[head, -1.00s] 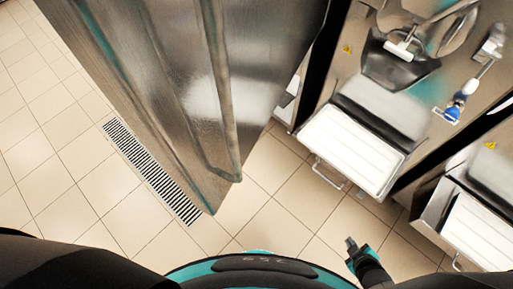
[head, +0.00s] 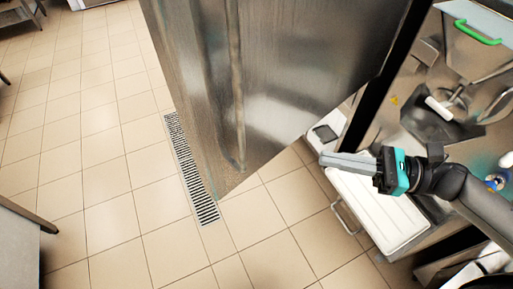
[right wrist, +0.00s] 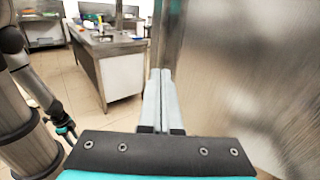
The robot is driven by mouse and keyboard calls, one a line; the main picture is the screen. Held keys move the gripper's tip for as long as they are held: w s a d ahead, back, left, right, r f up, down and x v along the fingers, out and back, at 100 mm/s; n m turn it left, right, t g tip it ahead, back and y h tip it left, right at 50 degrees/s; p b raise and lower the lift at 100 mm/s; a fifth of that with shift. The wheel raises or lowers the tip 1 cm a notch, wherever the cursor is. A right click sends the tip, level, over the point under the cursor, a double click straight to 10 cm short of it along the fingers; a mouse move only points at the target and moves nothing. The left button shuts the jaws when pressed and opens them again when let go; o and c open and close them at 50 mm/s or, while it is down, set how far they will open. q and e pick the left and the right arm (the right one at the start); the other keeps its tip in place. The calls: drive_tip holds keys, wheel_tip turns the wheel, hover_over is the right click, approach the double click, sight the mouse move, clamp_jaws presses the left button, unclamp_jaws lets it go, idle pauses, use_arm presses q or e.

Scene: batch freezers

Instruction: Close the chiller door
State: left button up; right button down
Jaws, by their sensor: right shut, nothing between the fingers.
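The chiller door (head: 290,70) is a large brushed-steel panel standing open across the upper middle of the head view. Its lower corner hangs over the tiled floor. In the right wrist view the blurred steel of the door (right wrist: 245,75) fills the right side. My right gripper (head: 323,160) is shut and empty, its fingers pointing left beside the door's right edge; I cannot tell whether they touch it. Its fingers also show in the right wrist view (right wrist: 163,72). My left gripper (right wrist: 65,129) seems to show small in the right wrist view, its jaws unclear.
A freezer machine with a white tray (head: 375,210) stands right of the door, beneath my right arm. A floor drain grate (head: 190,168) runs left of the door. A steel counter (right wrist: 110,65) stands farther off.

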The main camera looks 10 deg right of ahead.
drive_tip(key=p+x, duration=0.4)
drive_tip(key=x, duration=0.9)
drive_tip(key=shift+w+a, duration=0.3)
drive_tip(key=shift+w, duration=0.05)
